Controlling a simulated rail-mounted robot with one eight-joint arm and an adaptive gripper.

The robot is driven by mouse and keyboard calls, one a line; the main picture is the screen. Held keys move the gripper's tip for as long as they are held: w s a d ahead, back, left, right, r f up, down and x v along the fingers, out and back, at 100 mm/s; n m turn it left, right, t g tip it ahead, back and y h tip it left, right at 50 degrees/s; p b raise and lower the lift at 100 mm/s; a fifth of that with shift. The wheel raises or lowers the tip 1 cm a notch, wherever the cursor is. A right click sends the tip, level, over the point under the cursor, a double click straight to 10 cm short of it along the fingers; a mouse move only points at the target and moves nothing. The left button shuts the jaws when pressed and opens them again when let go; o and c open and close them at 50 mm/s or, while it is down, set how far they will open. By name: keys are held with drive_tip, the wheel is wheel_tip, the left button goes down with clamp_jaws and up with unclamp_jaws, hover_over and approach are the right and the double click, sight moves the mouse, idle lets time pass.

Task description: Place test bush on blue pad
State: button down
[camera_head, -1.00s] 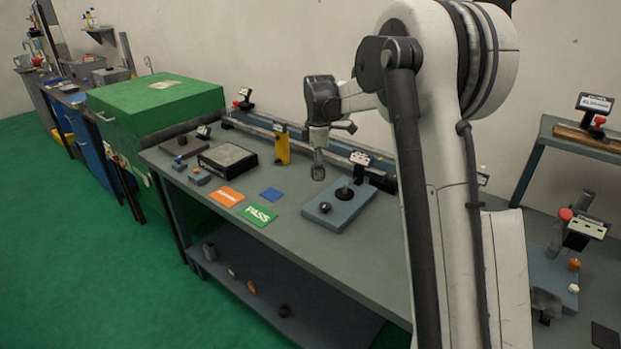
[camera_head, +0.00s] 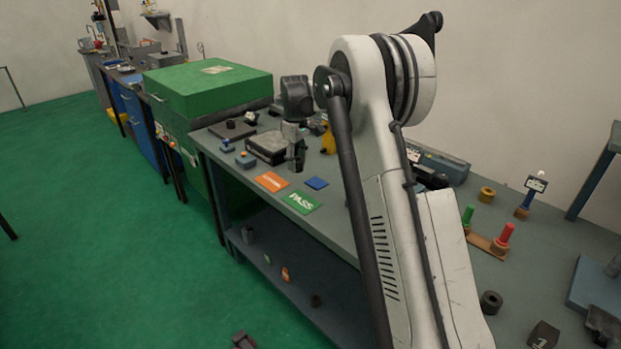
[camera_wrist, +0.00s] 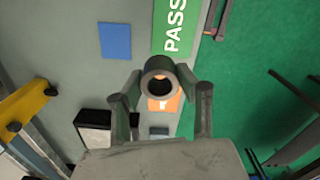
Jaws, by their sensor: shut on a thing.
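The test bush (camera_wrist: 162,82), a grey hollow ring, is held between the two fingers of my gripper (camera_wrist: 161,98) in the wrist view. In the head view my gripper (camera_head: 298,158) hangs above the bench, pointing down; the bush is too small to make out there. The blue pad (camera_head: 316,183) is a small flat square on the bench, in front of my gripper and slightly right. It also shows bare in the wrist view (camera_wrist: 115,40), up and left of the bush and apart from it.
A green PASS pad (camera_head: 300,203) and an orange pad (camera_head: 271,181) lie beside the blue pad. A dark block with a grey top (camera_head: 266,147) stands behind and left. A yellow upright (camera_head: 328,140) stands behind, partly covered by my arm.

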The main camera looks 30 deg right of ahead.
hover_over(316, 183)
wheel_tip(316, 183, down, 5)
drive_tip(key=shift+f+p, duration=0.15)
drive_tip(key=shift+p, duration=0.15)
drive_tip(key=shift+f, duration=1.95)
drive_tip(key=shift+f, duration=0.2)
drive_tip(key=c, duration=1.2)
unclamp_jaws()
drive_tip(key=shift+r, duration=0.15)
